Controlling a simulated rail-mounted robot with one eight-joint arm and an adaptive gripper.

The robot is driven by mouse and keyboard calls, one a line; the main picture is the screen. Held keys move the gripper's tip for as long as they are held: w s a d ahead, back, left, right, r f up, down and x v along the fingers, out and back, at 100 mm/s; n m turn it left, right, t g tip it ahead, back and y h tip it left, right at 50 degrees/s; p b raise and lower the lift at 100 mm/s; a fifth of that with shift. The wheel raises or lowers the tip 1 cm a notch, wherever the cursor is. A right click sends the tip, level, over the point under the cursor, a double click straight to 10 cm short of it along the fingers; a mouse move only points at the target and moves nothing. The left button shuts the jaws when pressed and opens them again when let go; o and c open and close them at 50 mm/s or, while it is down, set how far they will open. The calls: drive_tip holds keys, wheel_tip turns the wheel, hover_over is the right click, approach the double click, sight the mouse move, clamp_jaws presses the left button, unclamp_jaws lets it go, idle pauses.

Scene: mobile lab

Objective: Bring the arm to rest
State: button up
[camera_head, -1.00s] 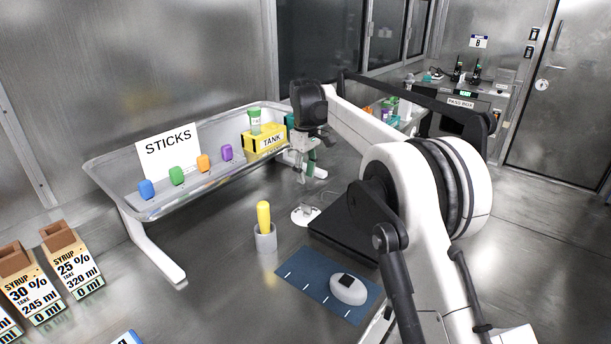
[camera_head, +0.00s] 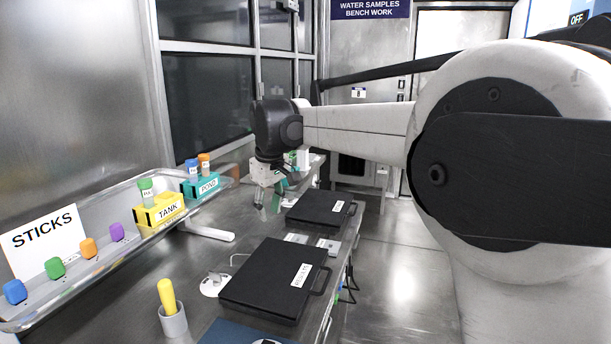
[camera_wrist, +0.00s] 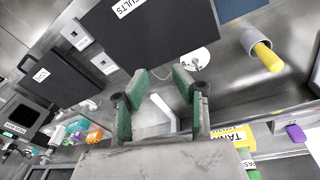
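My gripper (camera_head: 268,204) hangs from the end of my outstretched arm, pointing down above the metal bench (camera_head: 215,262), right of the teal POND rack (camera_head: 205,187). In the wrist view my gripper (camera_wrist: 160,76) shows two green-lined fingers spread apart with nothing between them. The fingers look clear of the bench and of the things on it. My white arm crosses the right half of the head view and hides what lies behind it.
A tray (camera_head: 110,250) on legs runs along the left, with colored sticks, a yellow TANK rack (camera_head: 160,212) and the POND rack. Black cases (camera_head: 275,280) (camera_head: 320,208) lie on the bench. A yellow-handled tool (camera_head: 167,297) stands in a grey cup (camera_head: 174,321). Floor right of the bench is clear.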

drive_tip(key=s+d+r+m+t, duration=0.3)
drive_tip(key=s+d+m, duration=0.2)
drive_tip(key=s+d, duration=1.25)
drive_tip(key=s+d+f+m+t, duration=0.1)
drive_tip(key=s+d+f+m, duration=0.1)
drive_tip(key=s+d+f, duration=0.3)
drive_tip(key=s+d+f+m+t, duration=0.1)
drive_tip(key=s+d+f+m, duration=0.2)
drive_tip(key=s, duration=0.9)
drive_tip(key=d+f, duration=0.3)
drive_tip(key=shift+s+d+h, duration=0.35)
drive_tip(key=shift+h, duration=0.05)
drive_tip(key=shift+o, duration=0.3)
